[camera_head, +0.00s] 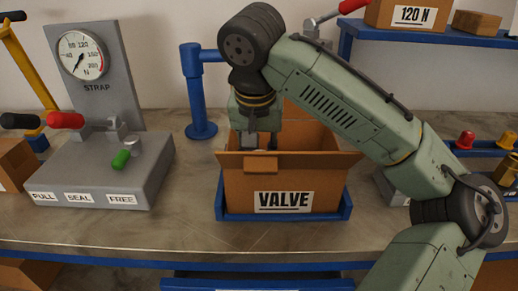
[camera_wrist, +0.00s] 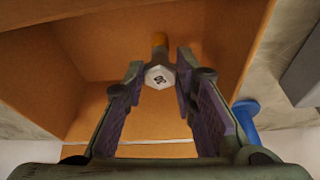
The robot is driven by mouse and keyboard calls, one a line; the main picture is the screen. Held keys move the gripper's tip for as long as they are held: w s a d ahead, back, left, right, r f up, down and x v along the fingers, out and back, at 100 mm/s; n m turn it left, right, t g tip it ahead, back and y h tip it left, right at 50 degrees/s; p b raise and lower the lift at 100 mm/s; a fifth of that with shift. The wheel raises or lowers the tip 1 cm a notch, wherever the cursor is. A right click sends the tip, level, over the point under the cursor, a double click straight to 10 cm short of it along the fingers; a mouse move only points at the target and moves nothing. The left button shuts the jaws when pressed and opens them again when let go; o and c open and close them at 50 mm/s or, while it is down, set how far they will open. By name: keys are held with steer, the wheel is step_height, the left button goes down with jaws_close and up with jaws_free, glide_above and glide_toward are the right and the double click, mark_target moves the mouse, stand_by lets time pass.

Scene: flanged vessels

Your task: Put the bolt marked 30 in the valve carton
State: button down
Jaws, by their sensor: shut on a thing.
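The valve carton (camera_head: 268,190), open and brown with a VALVE label, stands in a blue tray on the bench. My gripper (camera_head: 259,142) points down into its open top. In the wrist view my gripper (camera_wrist: 157,80) is shut on a bolt (camera_wrist: 160,76). Carton walls (camera_wrist: 208,35) surround the bolt in the wrist view. The bolt is hidden in the head view.
A strap machine with a dial gauge (camera_head: 82,54) and levers stands at left. A blue post (camera_head: 197,90) rises behind the carton's left side. Red and orange knobbed parts (camera_head: 465,140) sit at right.

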steer(key=shift+f, duration=0.65)
steer(key=c, duration=1.2)
jaws_free()
steer(key=shift+r, duration=0.1)
